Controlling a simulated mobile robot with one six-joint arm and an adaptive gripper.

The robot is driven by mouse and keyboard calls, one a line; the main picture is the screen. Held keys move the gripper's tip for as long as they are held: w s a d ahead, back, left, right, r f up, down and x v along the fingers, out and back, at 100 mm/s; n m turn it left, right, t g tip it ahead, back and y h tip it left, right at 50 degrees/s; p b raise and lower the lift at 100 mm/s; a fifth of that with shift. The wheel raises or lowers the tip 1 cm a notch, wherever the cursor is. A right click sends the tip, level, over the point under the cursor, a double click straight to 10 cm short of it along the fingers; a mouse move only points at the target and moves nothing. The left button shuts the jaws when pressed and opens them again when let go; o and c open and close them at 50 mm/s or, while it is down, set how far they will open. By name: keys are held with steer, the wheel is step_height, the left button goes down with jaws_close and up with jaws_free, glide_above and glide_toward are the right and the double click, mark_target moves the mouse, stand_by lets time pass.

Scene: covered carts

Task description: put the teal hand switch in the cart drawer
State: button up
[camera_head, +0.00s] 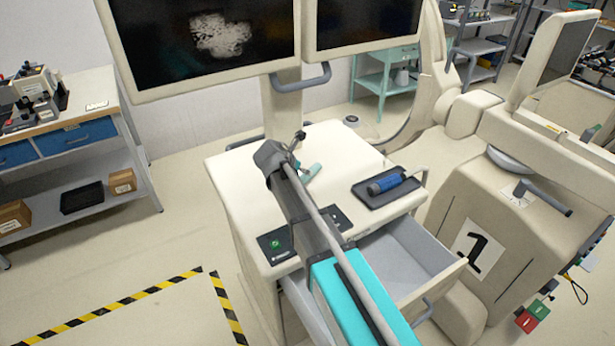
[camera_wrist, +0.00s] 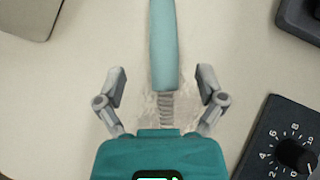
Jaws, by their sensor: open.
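The teal hand switch lies on the white cart top (camera_head: 345,150) and shows partly behind my arm in the head view (camera_head: 312,171). In the wrist view the hand switch (camera_wrist: 163,45) points away from me, with a grey coiled cord at its near end. My gripper (camera_wrist: 162,80) is open, with one finger on each side of the switch's near end and gaps to both. In the head view my gripper (camera_head: 295,150) is above the cart top, partly hidden by my wrist. The cart drawer (camera_head: 440,270) is pulled open at the cart's front; its visible inside looks empty.
A dark dial panel (camera_wrist: 272,145) is at the lower right of the wrist view. Monitors (camera_head: 205,45) hang behind the cart. A large beige machine (camera_head: 500,220) stands close on the right.

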mark_target(305, 175)
steer(key=shift+f, duration=0.1)
steer(key=b+x, duration=0.3)
steer(key=shift+s+d+f, duration=0.1)
steer(key=shift+s+f, duration=0.1)
steer(key=shift+f, duration=0.15)
steer(key=shift+b+x, duration=0.5)
steer(key=shift+x, duration=0.4)
steer(key=shift+r, duration=0.15)
jaws_close()
steer(key=shift+r, duration=0.1)
